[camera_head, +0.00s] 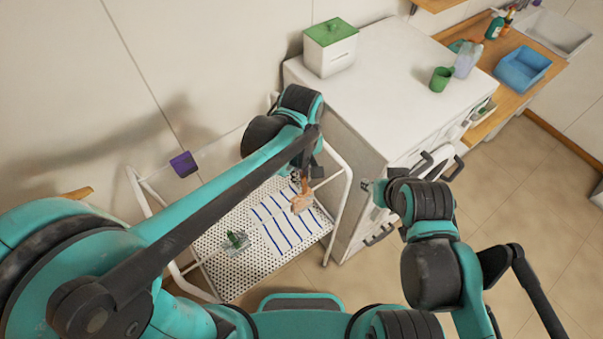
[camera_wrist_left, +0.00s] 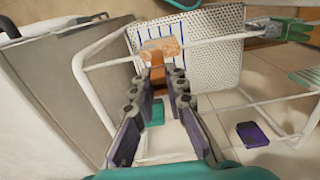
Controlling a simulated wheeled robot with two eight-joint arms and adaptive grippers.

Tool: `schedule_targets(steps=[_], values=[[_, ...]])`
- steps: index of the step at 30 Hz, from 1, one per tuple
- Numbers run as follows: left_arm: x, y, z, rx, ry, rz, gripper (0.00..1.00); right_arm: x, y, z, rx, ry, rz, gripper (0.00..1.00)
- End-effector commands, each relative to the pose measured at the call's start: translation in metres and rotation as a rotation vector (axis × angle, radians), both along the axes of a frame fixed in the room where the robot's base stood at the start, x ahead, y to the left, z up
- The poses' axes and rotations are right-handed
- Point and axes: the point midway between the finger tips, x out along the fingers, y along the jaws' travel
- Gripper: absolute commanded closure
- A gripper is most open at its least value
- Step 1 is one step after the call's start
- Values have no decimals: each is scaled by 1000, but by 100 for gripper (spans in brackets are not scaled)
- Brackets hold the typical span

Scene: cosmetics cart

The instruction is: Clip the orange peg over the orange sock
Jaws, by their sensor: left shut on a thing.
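The orange sock (camera_head: 301,203), pale orange, hangs on a thin white rail of the drying rack; it also shows in the left wrist view (camera_wrist_left: 160,47). My left gripper (camera_head: 306,172) is just above the sock. In the left wrist view its fingers (camera_wrist_left: 168,84) are shut on the orange peg (camera_wrist_left: 158,72). The peg points at the sock, and its far end meets the sock's edge in that view. I cannot tell whether its jaws straddle the sock. My right gripper (camera_head: 440,165) has its dark fingers apart and empty, in front of the white machine.
The white rack (camera_head: 345,185) stands beside a white machine (camera_head: 390,60). A perforated tray (camera_head: 245,275) with a blue-striped cloth lies under the rail. A purple piece (camera_head: 184,164) is on the rack's left, and a green item (camera_head: 236,240) hangs farther along the rail.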

Motion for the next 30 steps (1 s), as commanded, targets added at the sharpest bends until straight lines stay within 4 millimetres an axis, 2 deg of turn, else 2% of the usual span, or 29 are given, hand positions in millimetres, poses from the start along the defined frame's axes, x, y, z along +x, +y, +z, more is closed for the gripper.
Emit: schedule_targets(steps=[30], values=[[0,0,-65,0,0,0,99,0,0,-55,0,0,0,60]])
